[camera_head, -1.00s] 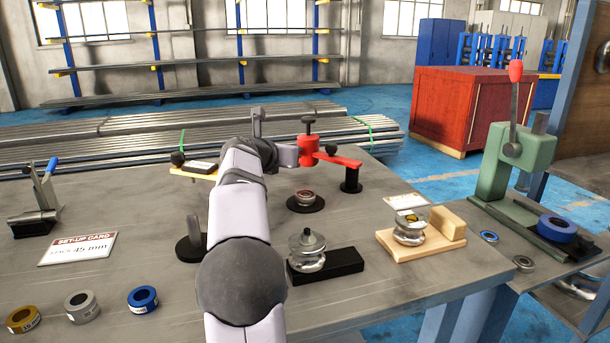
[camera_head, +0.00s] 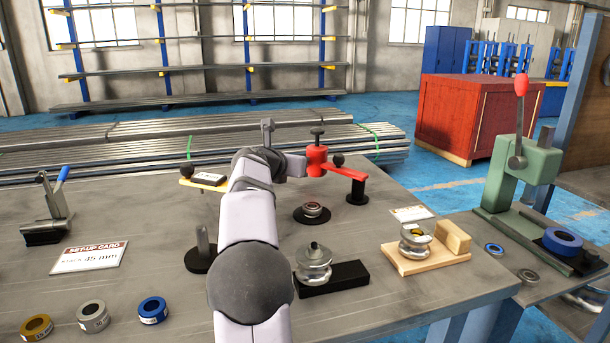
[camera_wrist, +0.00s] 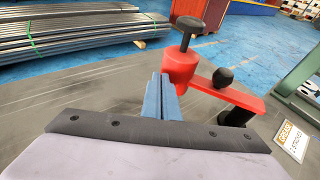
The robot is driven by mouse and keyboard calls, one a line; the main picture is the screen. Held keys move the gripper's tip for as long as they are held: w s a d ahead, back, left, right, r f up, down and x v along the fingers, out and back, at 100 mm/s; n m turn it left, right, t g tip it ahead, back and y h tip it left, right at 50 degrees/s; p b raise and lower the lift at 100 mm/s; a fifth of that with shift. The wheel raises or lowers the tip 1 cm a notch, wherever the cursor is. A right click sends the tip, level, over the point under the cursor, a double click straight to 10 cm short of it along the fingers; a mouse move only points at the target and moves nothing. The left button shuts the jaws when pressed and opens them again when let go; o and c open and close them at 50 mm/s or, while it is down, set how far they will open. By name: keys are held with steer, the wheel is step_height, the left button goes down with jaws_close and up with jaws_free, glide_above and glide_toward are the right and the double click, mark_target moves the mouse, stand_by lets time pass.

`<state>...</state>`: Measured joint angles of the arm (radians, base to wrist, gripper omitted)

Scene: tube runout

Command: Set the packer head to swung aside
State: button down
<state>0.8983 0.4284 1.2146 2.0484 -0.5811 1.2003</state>
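The packer head is a red hub (camera_head: 317,158) with a black knob on top. Its red arm reaches left from a short black post (camera_head: 357,190) and carries a black ball knob. In the wrist view the red head (camera_wrist: 190,70) stands just beyond my fingers. My gripper (camera_wrist: 171,98) has its blue fingers close together, seemingly shut, in front of the hub's left side. I cannot tell whether they touch it. In the head view my arm's end meets the hub's left side. A ringed part on a black disc (camera_head: 312,213) lies just in front of and below the head.
A yellow-armed fixture (camera_head: 204,180) stands left of my arm. A metal roller on a black block (camera_head: 333,277) and one on a wooden board (camera_head: 428,261) stand nearer. A set-up card (camera_head: 89,257) and several rings lie at left. A green press (camera_head: 522,170) is at right.

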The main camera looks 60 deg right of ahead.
step_height(320, 180, up, 10)
steer(key=p, duration=0.5)
